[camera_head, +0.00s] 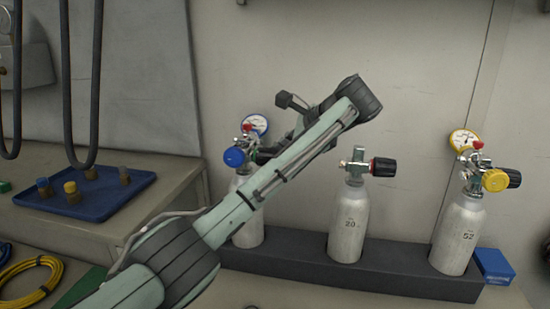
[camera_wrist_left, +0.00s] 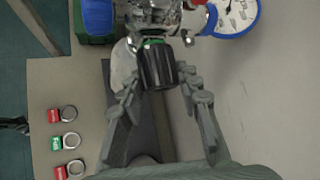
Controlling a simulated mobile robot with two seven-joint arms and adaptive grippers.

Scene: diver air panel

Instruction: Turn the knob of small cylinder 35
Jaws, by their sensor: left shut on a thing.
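The left cylinder (camera_head: 249,230) stands in the dark rack, partly covered by my left arm; its number is hidden, so I cannot read 35 on it. Its black knob (camera_wrist_left: 157,62) with a green ring shows in the left wrist view. My left gripper (camera_wrist_left: 159,78) is shut on this knob, one finger at each side. In the head view the fingers are mostly hidden behind the arm. A blue regulator cap (camera_head: 234,157) and a white-faced gauge (camera_head: 256,124) sit on the left cylinder's valve. My right gripper is in neither view.
The middle cylinder (camera_head: 348,222), marked 20, has a black knob with a red ring. The right cylinder (camera_head: 458,237), marked 52, carries a yellow regulator. A blue box (camera_head: 494,266) lies right of the rack. A blue tray (camera_head: 110,203) with fittings and hanging hoses are at left.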

